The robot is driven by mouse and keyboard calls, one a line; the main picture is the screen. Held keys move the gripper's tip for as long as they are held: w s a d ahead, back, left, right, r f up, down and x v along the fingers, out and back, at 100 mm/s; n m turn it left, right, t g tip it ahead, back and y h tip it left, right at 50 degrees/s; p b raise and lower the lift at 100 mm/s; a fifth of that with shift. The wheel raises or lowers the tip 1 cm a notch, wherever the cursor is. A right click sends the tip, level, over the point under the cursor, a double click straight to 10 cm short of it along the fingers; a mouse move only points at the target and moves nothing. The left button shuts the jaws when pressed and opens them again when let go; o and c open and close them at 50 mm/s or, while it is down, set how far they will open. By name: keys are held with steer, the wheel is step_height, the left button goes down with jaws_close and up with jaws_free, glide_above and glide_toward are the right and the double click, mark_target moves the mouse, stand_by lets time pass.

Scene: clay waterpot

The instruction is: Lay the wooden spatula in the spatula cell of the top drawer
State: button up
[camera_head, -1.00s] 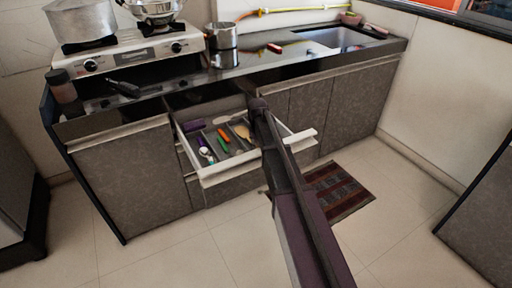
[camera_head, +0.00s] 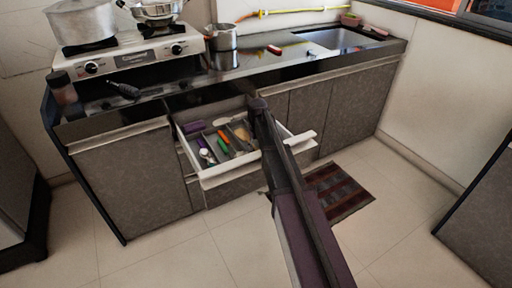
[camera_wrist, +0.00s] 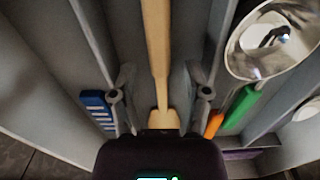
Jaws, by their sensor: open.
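The top drawer (camera_head: 228,176) stands pulled out under the counter, with several cells inside. The wooden spatula (camera_wrist: 156,45) lies in a long grey cell in the wrist view, its long pale shaft running away from me and a wider end close to my palm. Part of the spatula (camera_head: 241,132) shows in the head view beside my arm. My gripper (camera_wrist: 162,95) is open, with one finger on each side of the spatula and gaps between. My arm hides the right part of the drawer and the fingertips in the head view.
Neighbouring cells hold a metal ladle (camera_wrist: 270,40), a green handle (camera_wrist: 240,108), an orange handle (camera_wrist: 214,124) and a blue item (camera_wrist: 97,108). A purple item (camera_head: 194,127) sits at the drawer's back left. The counter edge overhangs behind the drawer.

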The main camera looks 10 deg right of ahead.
step_height(320, 180, up, 12)
steer(key=p, duration=1.2)
steer(key=shift+s, duration=0.15)
steer(key=shift+r, duration=0.2)
stand_by(0.3)
